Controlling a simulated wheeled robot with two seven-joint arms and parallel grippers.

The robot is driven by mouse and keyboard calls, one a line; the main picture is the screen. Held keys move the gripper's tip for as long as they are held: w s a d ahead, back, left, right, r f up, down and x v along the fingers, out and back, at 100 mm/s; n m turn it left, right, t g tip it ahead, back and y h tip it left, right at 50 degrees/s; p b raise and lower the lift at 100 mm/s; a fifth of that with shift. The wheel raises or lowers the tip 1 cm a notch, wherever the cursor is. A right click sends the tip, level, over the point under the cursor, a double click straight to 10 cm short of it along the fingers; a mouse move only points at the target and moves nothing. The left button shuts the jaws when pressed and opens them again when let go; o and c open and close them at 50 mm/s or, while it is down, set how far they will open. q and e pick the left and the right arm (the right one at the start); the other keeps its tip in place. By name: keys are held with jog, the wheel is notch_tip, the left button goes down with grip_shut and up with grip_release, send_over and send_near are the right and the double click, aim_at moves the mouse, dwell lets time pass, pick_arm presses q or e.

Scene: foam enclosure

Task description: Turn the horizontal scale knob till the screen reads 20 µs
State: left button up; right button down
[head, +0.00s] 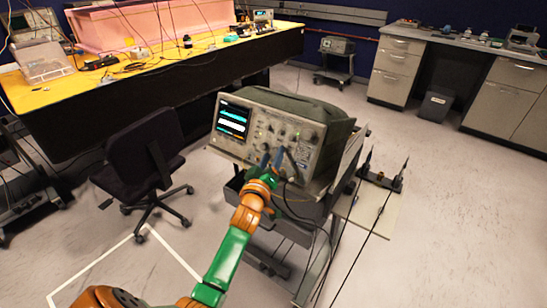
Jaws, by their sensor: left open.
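The oscilloscope (265,132) stands on a grey cart, its front panel facing me at a slant. Its screen (233,120) is lit with cyan and white bands; the reading on it is too small to make out. Small knobs (283,131) cover the panel right of the screen; I cannot tell which is the horizontal scale knob. My left gripper (271,158) is open, with its dark fingers pointing up close to the lower part of the panel. I cannot tell whether they touch a knob. The gripper hides part of the panel. My right gripper is not in view.
The cart (283,206) has dark cables hanging down its right side. A black office chair (143,160) stands left of it. A yellow-topped bench (130,75) is behind. A board with dark stands (380,180) lies to the right. Open floor (460,230) extends at the right.

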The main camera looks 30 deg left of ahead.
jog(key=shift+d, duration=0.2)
pick_arm(q)
grip_shut()
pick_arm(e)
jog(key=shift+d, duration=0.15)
pick_arm(q)
jog(key=shift+m, duration=0.3)
